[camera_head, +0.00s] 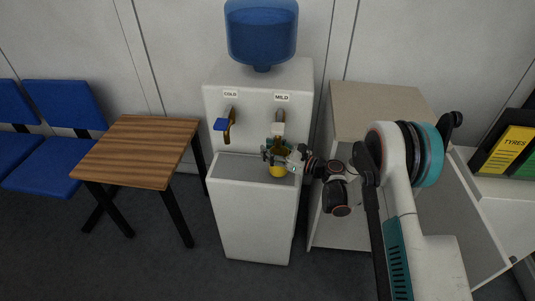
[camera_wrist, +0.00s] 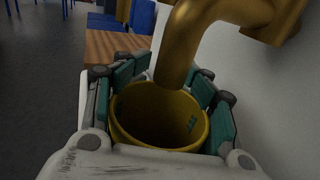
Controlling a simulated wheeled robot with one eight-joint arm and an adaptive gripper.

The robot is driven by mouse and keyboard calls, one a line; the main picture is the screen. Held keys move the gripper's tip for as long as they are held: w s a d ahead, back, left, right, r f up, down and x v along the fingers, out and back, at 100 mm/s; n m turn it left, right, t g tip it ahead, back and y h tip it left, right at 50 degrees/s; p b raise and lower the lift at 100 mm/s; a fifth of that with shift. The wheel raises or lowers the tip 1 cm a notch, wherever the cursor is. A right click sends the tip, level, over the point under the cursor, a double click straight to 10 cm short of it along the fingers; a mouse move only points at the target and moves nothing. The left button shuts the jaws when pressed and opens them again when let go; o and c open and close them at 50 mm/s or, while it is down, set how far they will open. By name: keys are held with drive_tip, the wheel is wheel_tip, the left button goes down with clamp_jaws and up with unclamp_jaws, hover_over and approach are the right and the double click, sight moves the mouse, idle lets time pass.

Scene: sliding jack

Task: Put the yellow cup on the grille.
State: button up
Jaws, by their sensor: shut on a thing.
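The yellow cup (camera_head: 277,171) is under the MILD tap of the white water dispenser, at the right side of the ledge. My gripper (camera_head: 278,157) is shut around the cup, coming from the right. In the wrist view, the cup's open mouth (camera_wrist: 160,108) faces up between the teal finger pads, and its inside looks empty. A brass spout (camera_wrist: 180,55) hangs right over its far rim. The grey grille (camera_head: 235,169) is the ledge top below the taps. I cannot tell whether the cup's base touches it.
The COLD tap (camera_head: 229,124) with a blue lever is to the left; the left part of the ledge is clear. A blue bottle (camera_head: 262,32) tops the dispenser. A wooden table (camera_head: 140,150) stands left, and an open cabinet (camera_head: 380,105) stands close on the right.

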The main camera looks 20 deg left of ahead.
drive_tip(key=shift+w+a+f+b, duration=0.1)
drive_tip(key=shift+a+f+b, duration=0.3)
drive_tip(key=shift+f, duration=0.35)
drive_tip(key=shift+f, duration=0.25)
drive_tip(key=o, duration=1)
drive_tip(key=shift+d+r, duration=0.1)
drive_tip(key=shift+r, duration=0.05)
drive_tip(key=shift+d+r, duration=0.1)
drive_tip(key=shift+d, duration=0.1)
drive_tip(key=d+p, duration=0.1)
drive_tip(key=d, duration=0.2)
drive_tip(key=s+d+p, duration=0.1)
drive_tip(key=d, duration=0.3)
drive_tip(key=s+d+p, duration=0.1)
drive_tip(key=d+p, duration=0.1)
drive_tip(key=d, duration=0.2)
drive_tip(key=shift+d, duration=0.25)
